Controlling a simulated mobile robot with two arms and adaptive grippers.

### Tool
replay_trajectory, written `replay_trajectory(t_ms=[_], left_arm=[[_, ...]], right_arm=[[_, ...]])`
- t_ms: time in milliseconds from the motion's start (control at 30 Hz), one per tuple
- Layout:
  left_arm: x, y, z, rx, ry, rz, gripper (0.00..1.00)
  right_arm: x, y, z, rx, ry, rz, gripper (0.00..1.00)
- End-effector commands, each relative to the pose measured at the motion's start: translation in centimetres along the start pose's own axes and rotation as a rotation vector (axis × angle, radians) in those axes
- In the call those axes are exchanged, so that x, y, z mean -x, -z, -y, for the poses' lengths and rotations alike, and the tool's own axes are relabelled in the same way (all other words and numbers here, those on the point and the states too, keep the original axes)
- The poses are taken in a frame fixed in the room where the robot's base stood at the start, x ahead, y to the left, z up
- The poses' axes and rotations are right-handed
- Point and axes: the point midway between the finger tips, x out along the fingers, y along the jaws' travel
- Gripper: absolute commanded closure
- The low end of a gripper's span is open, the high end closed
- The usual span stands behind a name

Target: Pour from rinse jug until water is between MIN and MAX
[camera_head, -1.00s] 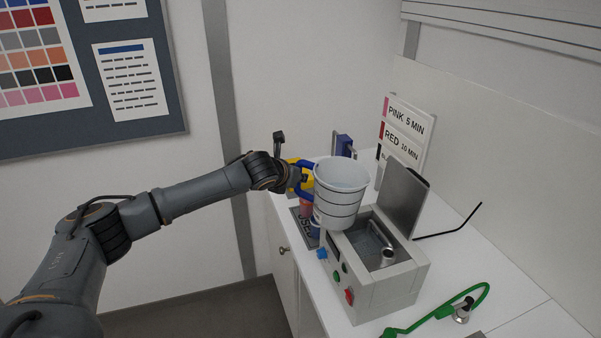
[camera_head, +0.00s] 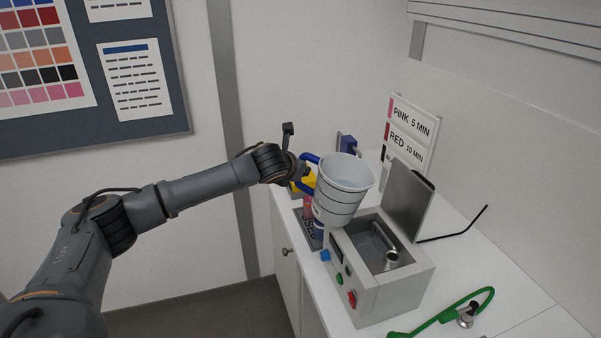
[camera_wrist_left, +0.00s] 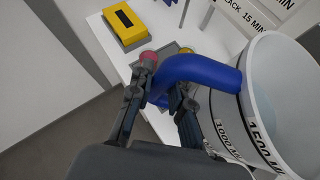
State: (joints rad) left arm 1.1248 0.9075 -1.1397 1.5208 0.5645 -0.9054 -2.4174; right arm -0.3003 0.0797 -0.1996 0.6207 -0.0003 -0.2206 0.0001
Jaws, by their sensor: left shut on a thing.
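The rinse jug (camera_head: 339,191) is a white cup with dark ring lines and a blue handle (camera_wrist_left: 205,72). The wrist view shows "1000" and "1500" marks on its wall (camera_wrist_left: 255,135). My left gripper (camera_head: 306,177) is shut on the handle; its fingers (camera_wrist_left: 160,98) close around the blue bar in the wrist view. The jug is lifted and tilts to the right, its mouth toward the grey bath (camera_head: 395,290). The bath's tank (camera_head: 376,246) is open, with a metal cylinder (camera_head: 391,260) inside. I see no stream of water, and cannot read MIN or MAX marks. My right gripper is out of view.
The bath's raised lid (camera_head: 407,199) stands behind the tank. A sign (camera_head: 410,130) with times stands further back. A yellow box (camera_wrist_left: 125,26) and small pots lie left of the bath.

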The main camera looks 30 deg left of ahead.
Motion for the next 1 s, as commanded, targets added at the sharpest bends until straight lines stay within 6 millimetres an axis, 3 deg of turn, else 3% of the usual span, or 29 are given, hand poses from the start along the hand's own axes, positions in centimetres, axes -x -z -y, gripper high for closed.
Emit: replay_trajectory(t_ms=[1000], left_arm=[[2.7,-4.2,-0.4,-0.232,-0.159,0.016,1.00]], right_arm=[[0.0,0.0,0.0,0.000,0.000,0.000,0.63]])
